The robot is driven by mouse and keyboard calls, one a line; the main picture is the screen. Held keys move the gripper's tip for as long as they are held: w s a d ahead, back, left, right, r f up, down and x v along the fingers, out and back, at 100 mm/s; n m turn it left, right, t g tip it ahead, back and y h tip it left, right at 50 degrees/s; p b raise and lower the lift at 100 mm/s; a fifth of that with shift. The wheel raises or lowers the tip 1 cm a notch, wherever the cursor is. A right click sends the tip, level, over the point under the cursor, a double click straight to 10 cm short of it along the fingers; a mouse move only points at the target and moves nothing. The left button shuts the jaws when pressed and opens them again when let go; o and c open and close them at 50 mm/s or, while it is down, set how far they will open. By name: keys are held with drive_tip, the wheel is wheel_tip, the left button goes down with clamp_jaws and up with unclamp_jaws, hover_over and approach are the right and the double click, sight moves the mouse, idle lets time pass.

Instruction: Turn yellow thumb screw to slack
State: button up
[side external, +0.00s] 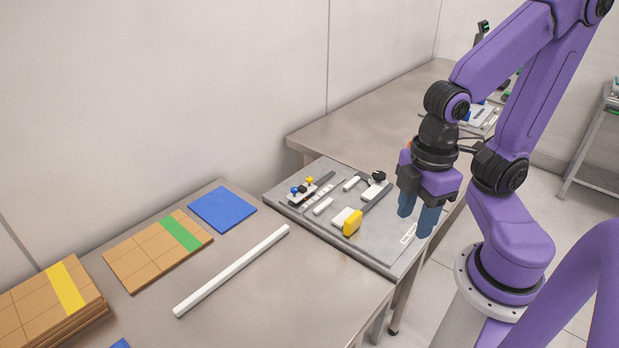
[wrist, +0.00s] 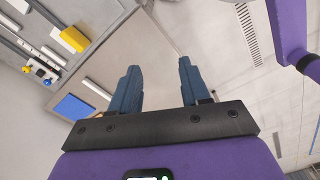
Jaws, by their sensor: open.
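A grey panel (side external: 375,243) lies on the table and carries several small parts. A large yellow knob (side external: 352,223) stands on a white block near its front; it also shows in the wrist view (wrist: 73,39). I cannot tell which yellow piece is the thumb screw. My gripper (side external: 417,212) is open and empty, above the panel's right edge, apart from both. Its blue fingers show in the wrist view (wrist: 158,66).
A black knob (side external: 379,176) stands at the panel's back. A white bar (side external: 232,270), a blue square (side external: 222,209) and cardboard boxes with green (side external: 158,246) and yellow (side external: 50,300) stripes lie on the left table. The space between my gripper and the large yellow knob looks clear.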

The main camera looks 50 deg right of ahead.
drive_tip(key=w+a+r+m, duration=0.2)
drive_tip(key=w+a+m, duration=0.1)
drive_tip(key=w+m, duration=0.55)
drive_tip(key=m, duration=1.9)
hover_over(309, 178)
wheel_tip(309, 178, down, 3)
wheel_tip(309, 178, down, 17)
drive_tip(key=shift+r, duration=0.2)
clamp_jaws()
